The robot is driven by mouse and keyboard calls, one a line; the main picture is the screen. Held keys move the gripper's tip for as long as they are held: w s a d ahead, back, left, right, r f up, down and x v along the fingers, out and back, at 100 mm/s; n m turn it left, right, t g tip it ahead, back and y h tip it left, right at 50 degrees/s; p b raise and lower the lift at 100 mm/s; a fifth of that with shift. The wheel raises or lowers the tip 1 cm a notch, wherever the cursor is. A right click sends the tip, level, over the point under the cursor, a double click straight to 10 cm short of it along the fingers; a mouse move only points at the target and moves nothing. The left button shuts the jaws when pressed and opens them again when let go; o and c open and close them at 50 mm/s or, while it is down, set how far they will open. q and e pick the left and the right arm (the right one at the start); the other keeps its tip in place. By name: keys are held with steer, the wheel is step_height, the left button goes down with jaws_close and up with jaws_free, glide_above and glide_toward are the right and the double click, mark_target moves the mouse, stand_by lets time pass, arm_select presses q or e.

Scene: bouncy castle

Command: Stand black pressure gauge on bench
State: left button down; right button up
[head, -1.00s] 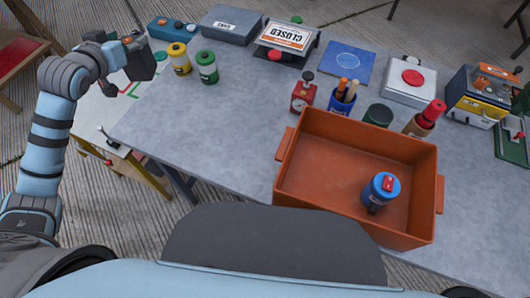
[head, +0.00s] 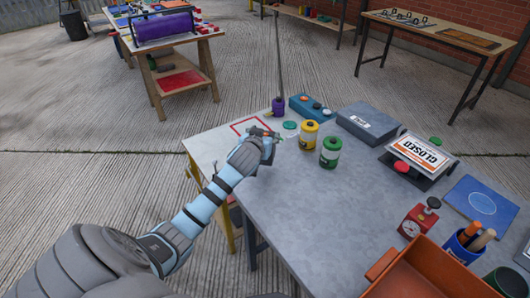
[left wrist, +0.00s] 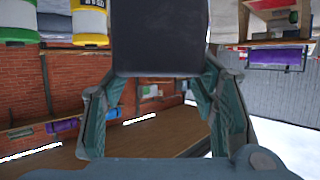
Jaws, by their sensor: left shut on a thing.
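My left gripper (head: 264,148) is over the left end of the grey table, near the white marked area. It is shut on a dark, box-shaped thing, which I take to be the black pressure gauge; no dial face shows. In the left wrist view the black pressure gauge (left wrist: 158,40) is between the two fingers (left wrist: 160,88). In the head view it is mostly hidden by the gripper, and I cannot tell whether it touches the surface. The grey tabletop (head: 300,215) is the nearest bench. My right gripper is out of view.
Yellow (head: 308,135) and green (head: 331,152) canisters stand just right of the gripper. A red gauge (head: 412,222) and an orange crate (head: 425,270) are farther right. Bare tabletop lies in front.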

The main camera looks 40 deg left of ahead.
arm_select(q)
step_height(320, 180, down, 5)
steer(key=shift+r+b, duration=0.1)
steer(key=shift+b, duration=0.5)
steer(key=c, duration=0.6)
jaws_free()
steer(key=shift+c, duration=0.2)
steer(key=shift+s+d+r, duration=0.1)
steer(key=shift+s+r, duration=0.1)
steer(key=p+v, duration=0.3)
steer(key=v, duration=0.8)
steer(key=shift+s, duration=0.3)
steer(key=shift+d+r, duration=0.1)
